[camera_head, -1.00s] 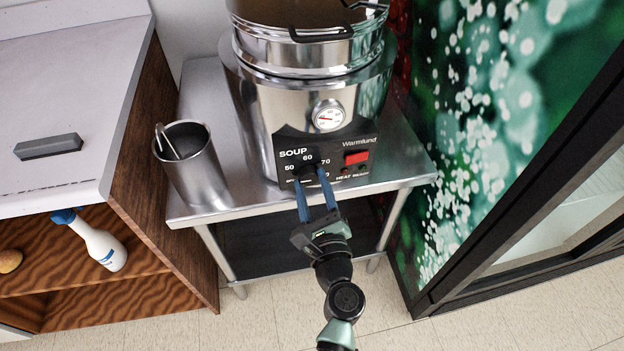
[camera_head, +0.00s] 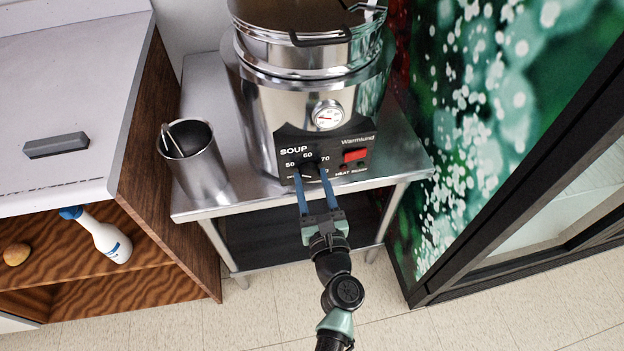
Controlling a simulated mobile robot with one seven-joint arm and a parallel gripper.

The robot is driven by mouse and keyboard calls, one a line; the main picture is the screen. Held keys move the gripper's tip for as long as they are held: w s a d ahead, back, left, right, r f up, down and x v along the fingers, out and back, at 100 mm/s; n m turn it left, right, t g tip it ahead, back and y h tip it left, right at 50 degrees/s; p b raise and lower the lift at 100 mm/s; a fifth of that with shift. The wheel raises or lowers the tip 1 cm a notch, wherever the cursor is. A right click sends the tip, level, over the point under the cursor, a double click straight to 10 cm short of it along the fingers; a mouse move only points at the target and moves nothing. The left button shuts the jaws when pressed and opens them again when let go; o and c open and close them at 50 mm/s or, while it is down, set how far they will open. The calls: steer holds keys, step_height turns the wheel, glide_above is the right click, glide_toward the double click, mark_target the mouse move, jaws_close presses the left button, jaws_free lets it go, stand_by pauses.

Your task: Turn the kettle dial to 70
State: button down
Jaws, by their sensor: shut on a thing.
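The kettle (camera_head: 262,108) is a large steel soup kettle on a metal stand. Its black front panel (camera_head: 352,142) is marked SOUP, with 50, 60 and 70 around the dial (camera_head: 309,168). The dial is black and sits low on the panel, mostly between my fingers. My gripper (camera_head: 309,174) reaches up to it from the front, with its two blue fingers on either side, shut on the dial. Which number the dial points to cannot be made out.
A steel canister (camera_head: 198,166) with a utensil stands left of the kettle on the metal stand (camera_head: 245,207). A red switch (camera_head: 355,155) and a round thermometer (camera_head: 327,115) are on the kettle's front. A wooden cabinet (camera_head: 165,190) is left, a dark-framed door (camera_head: 500,225) right.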

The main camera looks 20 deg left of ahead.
steer(key=shift+c, duration=1.6)
jaws_free()
steer(key=v, duration=1.3)
steer(key=shift+p, duration=0.4)
